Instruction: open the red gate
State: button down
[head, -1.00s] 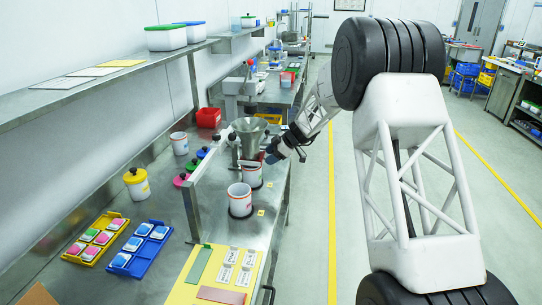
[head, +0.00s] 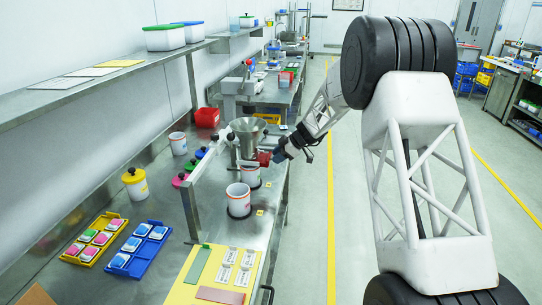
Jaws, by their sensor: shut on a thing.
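The red gate (head: 264,159) is a small red piece at the foot of the metal funnel (head: 248,127), on the left side of the head view. It sticks out to the right from under the funnel. My gripper (head: 277,156) comes in from the right and is shut on the gate's outer end. The dark fingers hide that end. A white cup (head: 251,178) stands below the funnel, partly hidden by the bar in front. Whether anything is flowing into it is too small to tell.
A second white cup (head: 239,201) stands nearer on the metal bench. A metal bar (head: 212,166) on a post runs beside the funnel. Coloured-lid jars, a blue tray (head: 139,250) and a yellow board (head: 205,277) lie to the left and front. The floor right of the bench is clear.

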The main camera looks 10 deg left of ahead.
jog(key=shift+d, duration=2.4)
jog(key=c, duration=0.8)
grip_release()
jog(key=shift+d+r, duration=0.1)
jog(key=shift+v, duration=3.8)
